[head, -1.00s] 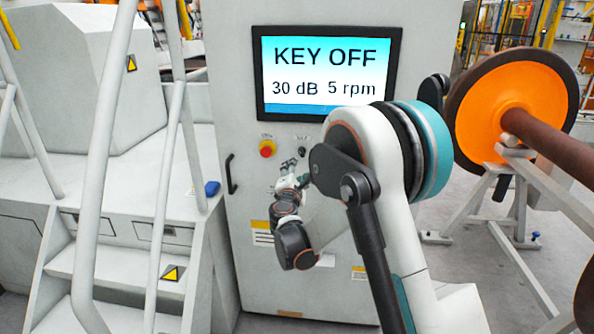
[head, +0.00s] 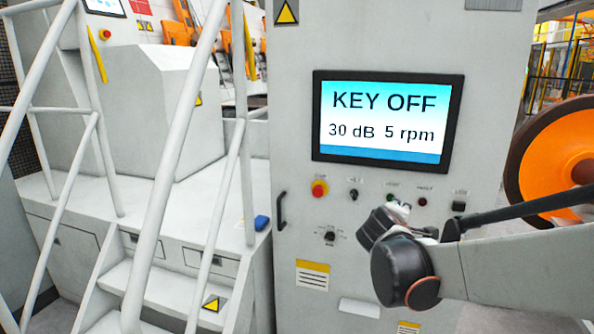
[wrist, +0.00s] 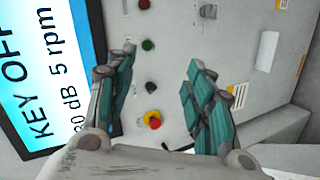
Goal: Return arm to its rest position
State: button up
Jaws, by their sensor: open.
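My gripper (wrist: 158,95) is open and empty in the wrist view, its two teal-padded fingers spread apart in front of the control cabinet's panel. Between the fingers show the cabinet's buttons, apart from the pads as far as I can see. In the head view my arm reaches in from the right across the lower part of the cabinet (head: 300,225). The gripper itself is mostly hidden there behind my dark wrist joints. The screen (head: 388,117) reads "KEY OFF", "30 dB" and "5 rpm"; it also shows turned sideways in the wrist view (wrist: 45,75).
A red emergency button (head: 319,188) on a yellow base and a black key switch (head: 354,194) sit below the screen. White stair rails (head: 170,165) stand at the left. An orange wheel (head: 560,150) stands at the right, behind my arm.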

jog(key=s+a+f+m+g+y, duration=0.1)
jog(key=s+f+m+y, duration=0.1)
jog(key=s, duration=0.8)
jog(key=s+a+f+m+g+y, duration=0.2)
jog(key=s+f+m, duration=0.1)
jog(key=s, duration=0.8)
jog(key=s+a+f+m+g+y, duration=0.2)
jog(key=s+m, duration=0.3)
jog(key=s, duration=0.5)
jog(key=shift+s+f, duration=0.2)
jog(key=shift+s, duration=0.2)
